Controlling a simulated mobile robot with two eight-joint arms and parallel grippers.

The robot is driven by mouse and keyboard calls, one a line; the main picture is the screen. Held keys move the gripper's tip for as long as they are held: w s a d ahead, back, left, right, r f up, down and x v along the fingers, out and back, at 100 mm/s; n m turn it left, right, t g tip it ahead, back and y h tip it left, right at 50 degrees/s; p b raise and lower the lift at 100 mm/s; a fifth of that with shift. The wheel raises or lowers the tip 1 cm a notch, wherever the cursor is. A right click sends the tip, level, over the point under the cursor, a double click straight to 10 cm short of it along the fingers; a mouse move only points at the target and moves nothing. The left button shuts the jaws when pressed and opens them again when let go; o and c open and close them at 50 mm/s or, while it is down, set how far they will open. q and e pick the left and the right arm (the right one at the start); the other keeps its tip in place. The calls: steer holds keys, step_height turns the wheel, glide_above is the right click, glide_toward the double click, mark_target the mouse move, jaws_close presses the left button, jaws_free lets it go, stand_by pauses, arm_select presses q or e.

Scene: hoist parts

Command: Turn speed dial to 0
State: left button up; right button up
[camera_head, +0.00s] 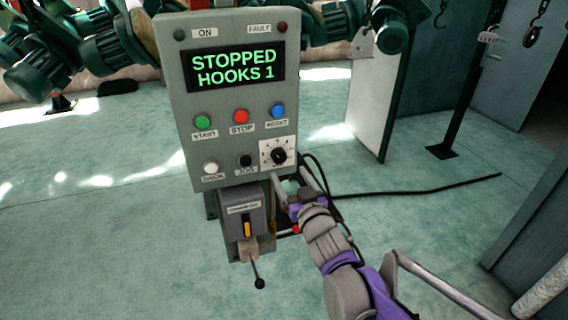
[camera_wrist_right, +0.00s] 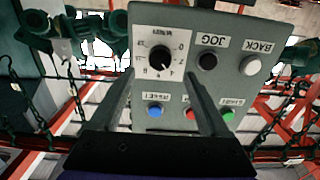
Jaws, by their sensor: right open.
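The speed dial (camera_head: 278,155) is a black knob on a white square plate at the lower right of the grey control panel (camera_head: 225,170). In the right wrist view the dial (camera_wrist_right: 160,63) is upside down, with a 0 at the right of its scale. I cannot tell for sure which mark its pointer is at. My right gripper (camera_head: 285,187) is just below the dial in the head view. In the wrist view its open fingers (camera_wrist_right: 158,78) stand apart, with the dial seen ahead between their tips and nothing held. My left gripper is not in view.
The display (camera_head: 236,72) reads STOPPED HOOKS 1. Green, red and blue buttons (camera_head: 241,117) sit above the dial; a black JOG button (camera_head: 245,161) is left of it. A lever box (camera_head: 246,222) is below. A black cable (camera_head: 420,192) runs right across the open floor.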

mark_target(280, 159)
steer(key=x, duration=0.7)
steer(key=shift+s+p, duration=0.1)
steer(key=shift+p, duration=0.25)
jaws_close()
